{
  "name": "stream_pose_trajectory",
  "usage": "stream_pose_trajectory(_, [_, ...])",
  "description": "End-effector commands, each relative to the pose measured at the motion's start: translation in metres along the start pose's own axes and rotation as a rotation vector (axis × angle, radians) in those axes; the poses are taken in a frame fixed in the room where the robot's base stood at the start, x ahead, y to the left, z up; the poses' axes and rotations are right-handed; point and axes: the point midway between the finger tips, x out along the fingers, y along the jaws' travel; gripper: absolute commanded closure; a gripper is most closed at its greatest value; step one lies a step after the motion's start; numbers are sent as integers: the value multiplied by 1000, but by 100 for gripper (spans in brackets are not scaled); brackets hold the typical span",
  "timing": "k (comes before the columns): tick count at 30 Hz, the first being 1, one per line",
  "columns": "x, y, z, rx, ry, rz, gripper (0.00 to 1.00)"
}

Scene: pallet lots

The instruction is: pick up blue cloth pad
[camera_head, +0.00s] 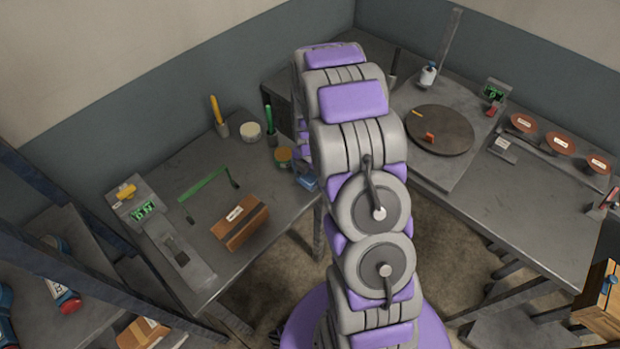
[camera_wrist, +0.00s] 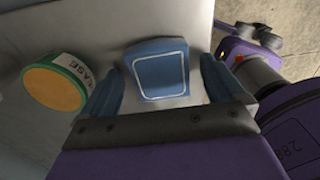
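The blue cloth pad (camera_wrist: 158,72), with a pale stitched border, lies on the grey table surface in the wrist view. My gripper (camera_wrist: 162,64) is open, with its left blue finger to the left of the pad and its right one to the right. The pad shows between the fingers, with a gap on each side. I cannot tell how high the fingers are above the table. In the head view my arm hides most of the gripper area; a small patch of blue shows beside the arm at the table's edge.
A grease tin (camera_wrist: 55,82) lies close to the left finger; it also shows in the head view (camera_head: 284,156). A turntable (camera_head: 440,130) stands on the right bench.

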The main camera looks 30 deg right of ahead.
Motion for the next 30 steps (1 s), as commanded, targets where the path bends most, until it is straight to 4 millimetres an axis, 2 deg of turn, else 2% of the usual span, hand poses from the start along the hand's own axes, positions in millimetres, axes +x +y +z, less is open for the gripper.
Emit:
stream_pose_trajectory(2, [0,0,0,0,0,0,11])
stream_pose_trajectory(20, [0,0,0,0,0,0,68])
stream_pose_trajectory(30, [-6,0,0,0,0,1,69])
